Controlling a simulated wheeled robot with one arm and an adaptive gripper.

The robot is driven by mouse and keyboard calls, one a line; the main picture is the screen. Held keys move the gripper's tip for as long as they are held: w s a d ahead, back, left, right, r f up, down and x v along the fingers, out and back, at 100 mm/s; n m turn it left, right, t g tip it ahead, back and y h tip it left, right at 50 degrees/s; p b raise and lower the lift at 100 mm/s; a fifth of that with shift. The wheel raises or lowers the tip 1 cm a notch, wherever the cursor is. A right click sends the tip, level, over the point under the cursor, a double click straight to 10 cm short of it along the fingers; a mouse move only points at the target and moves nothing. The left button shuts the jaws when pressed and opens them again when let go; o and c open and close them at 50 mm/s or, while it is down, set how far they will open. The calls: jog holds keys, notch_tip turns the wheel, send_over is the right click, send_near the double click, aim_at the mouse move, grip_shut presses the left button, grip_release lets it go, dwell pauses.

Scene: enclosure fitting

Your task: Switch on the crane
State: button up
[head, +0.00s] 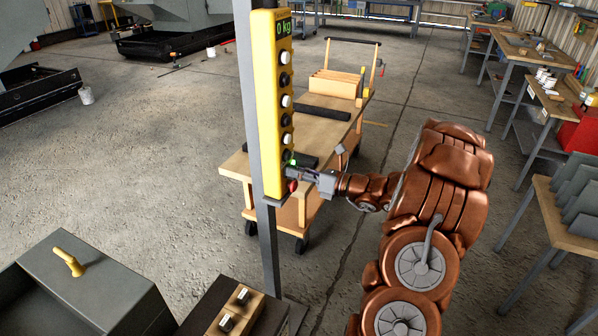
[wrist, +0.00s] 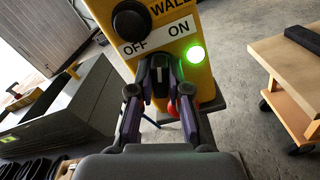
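The yellow crane control pendant (head: 270,110) hangs upright on a grey post, with a column of black and white buttons and a lit display (head: 284,28) reading "0 kg". In the wrist view, a black rotary switch (wrist: 160,88) sits under the OFF and ON labels (wrist: 158,38). A green lamp (wrist: 194,55) beside ON is lit. My gripper (wrist: 161,76) is at the pendant's lower end, its fingers closed on either side of the switch. The fingers hide part of the switch, so its exact angle is hard to read. In the head view my gripper (head: 292,172) reaches in from the right.
A red button (wrist: 207,105) is partly hidden behind the right finger. A wooden cart (head: 240,165) stands close behind the pendant. A grey box (head: 85,285) is at front left. Workbenches (head: 545,110) line the right side. Open concrete floor lies at left.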

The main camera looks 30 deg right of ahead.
grip_shut()
jog(key=shift+r+p, duration=0.1)
jog(key=shift+p, duration=0.35)
jog(key=shift+m+p, duration=0.8)
jog(key=shift+p, duration=0.35)
jog(key=shift+d, duration=0.1)
jog(key=shift+f, duration=0.2)
jog(key=shift+o, duration=2.4)
grip_release()
jog(key=shift+o, duration=0.8)
